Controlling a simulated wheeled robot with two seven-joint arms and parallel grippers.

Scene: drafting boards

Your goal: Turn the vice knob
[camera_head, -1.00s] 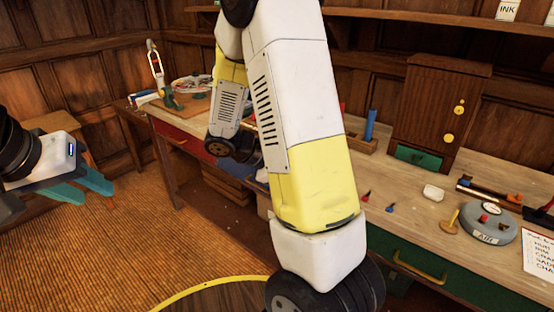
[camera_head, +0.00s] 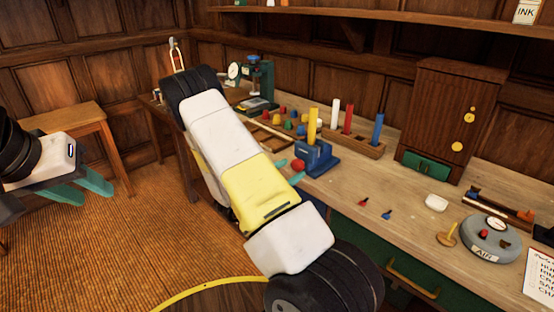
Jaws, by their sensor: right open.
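A blue vice (camera_head: 321,160) stands near the front edge of the workbench with a yellow rod (camera_head: 312,124) upright at it. Its red knob (camera_head: 298,165) faces left. My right arm crosses the middle of the view and hides most of my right gripper. A teal fingertip of my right gripper (camera_head: 281,163) shows just left of the knob; whether it touches cannot be told. The gripper is open. My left gripper (camera_head: 84,189) is at the far left, open and empty, above the floor.
Red, yellow, green and blue pieces (camera_head: 289,122) lie behind the vice. A wooden rack (camera_head: 354,142) holds upright rods. A dial gauge stand (camera_head: 259,82), a cabinet (camera_head: 442,120) and a round grey AIR device (camera_head: 490,239) stand on the bench. A stool (camera_head: 62,119) is at left.

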